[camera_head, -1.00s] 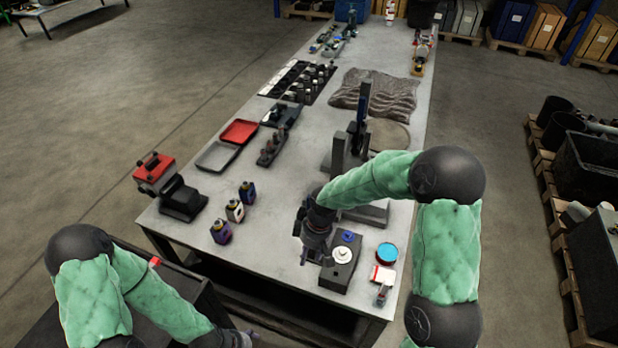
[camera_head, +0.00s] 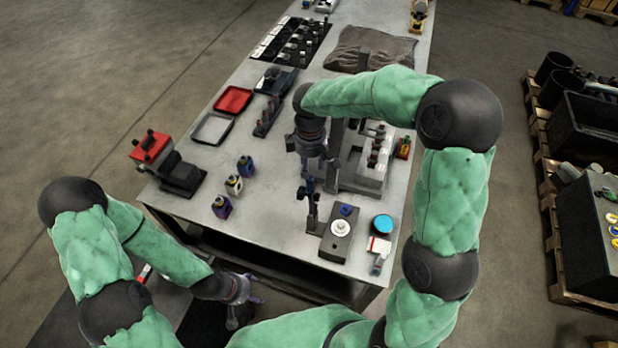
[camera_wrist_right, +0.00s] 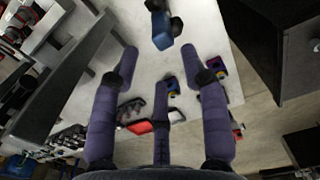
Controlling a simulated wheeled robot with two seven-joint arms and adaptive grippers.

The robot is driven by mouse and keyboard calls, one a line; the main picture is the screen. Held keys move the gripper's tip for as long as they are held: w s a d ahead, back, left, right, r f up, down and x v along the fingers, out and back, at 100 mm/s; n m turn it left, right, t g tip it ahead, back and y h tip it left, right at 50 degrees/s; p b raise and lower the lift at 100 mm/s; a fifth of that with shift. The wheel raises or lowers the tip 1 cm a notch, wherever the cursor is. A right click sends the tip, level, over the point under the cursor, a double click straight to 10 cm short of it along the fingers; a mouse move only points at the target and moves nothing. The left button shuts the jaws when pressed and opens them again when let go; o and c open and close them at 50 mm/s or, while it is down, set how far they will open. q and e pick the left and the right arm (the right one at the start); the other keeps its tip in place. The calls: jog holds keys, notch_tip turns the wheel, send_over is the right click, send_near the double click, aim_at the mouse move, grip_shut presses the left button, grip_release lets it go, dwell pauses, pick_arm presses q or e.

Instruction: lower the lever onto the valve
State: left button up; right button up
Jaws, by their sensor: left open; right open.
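A grey fixture (camera_head: 362,172) with dark upright parts and several short brown cylinders (camera_head: 378,146) stands on the bench, partly hidden by my right arm. I cannot tell which parts are the lever and the valve. My right gripper (camera_head: 318,178) is open, left of the fixture and above a thin dark upright (camera_head: 312,212). In the right wrist view its spread fingers (camera_wrist_right: 158,68) hold nothing. A blue part with black ends (camera_wrist_right: 161,28) lies beyond the fingertips, apart from them. My left gripper (camera_head: 246,292) is open and empty, low in front of the bench.
A dark block (camera_head: 336,244) with a white disc and blue knob sits at the front, beside a blue-topped tin (camera_head: 382,224). Several small bottles (camera_head: 234,186), a red tray (camera_head: 233,99) and a red-and-black device (camera_head: 166,160) stand left. Bare bench (camera_head: 270,215) lies between.

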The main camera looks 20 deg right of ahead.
aim_at(311, 184)
jog(key=f, duration=0.1)
jog(key=s+f, duration=0.1)
jog(key=shift+s+f, duration=0.25)
jog(key=shift+f, duration=0.05)
jog(key=f, duration=0.2)
jog(key=w+f+p, duration=0.1)
jog(key=f, duration=0.2)
jog(key=shift+f, duration=0.2)
jog(key=shift+s+f, duration=0.2)
jog(key=shift+f, duration=0.15)
jog(key=shift+w+f, duration=0.1)
jog(key=shift+f, duration=0.05)
jog(key=shift+w, duration=0.1)
grip_shut()
